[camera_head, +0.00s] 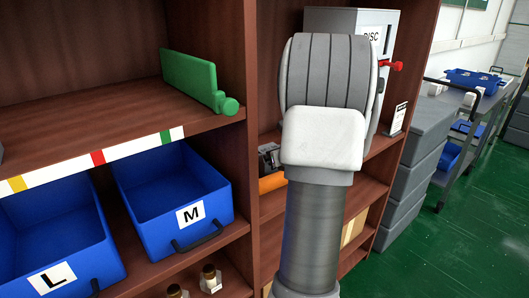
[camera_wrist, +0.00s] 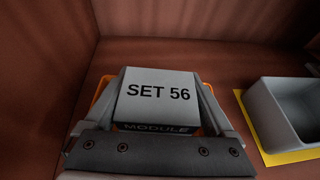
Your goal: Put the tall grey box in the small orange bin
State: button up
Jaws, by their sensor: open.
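The grey box (camera_wrist: 158,92), marked "SET 56" on top and "MODULE" on its near side, shows in the middle of the wrist view. The orange bin (camera_wrist: 101,102) shows as rims on both sides of it, so the box appears to stand inside the bin; its base is hidden. My gripper (camera_wrist: 157,100) is open, with one finger on each side of the box. I cannot tell whether the fingers touch it. In the head view, the orange bin (camera_head: 271,183) is partly visible on a shelf behind my arm, which hides most of that spot.
A grey open container (camera_wrist: 290,110) stands on a yellow patch (camera_wrist: 278,156) to the right. Shelf walls close in behind and left. A grey machine (camera_head: 337,20) with a red handle stands on the shelf above. Blue bins (camera_head: 160,205) are left.

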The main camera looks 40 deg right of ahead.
jog(key=shift+a+p, duration=0.15)
jog(key=shift+p, duration=0.5)
jog(key=p+v, duration=0.2)
jog(key=v, duration=1)
jog(key=shift+r, duration=0.4)
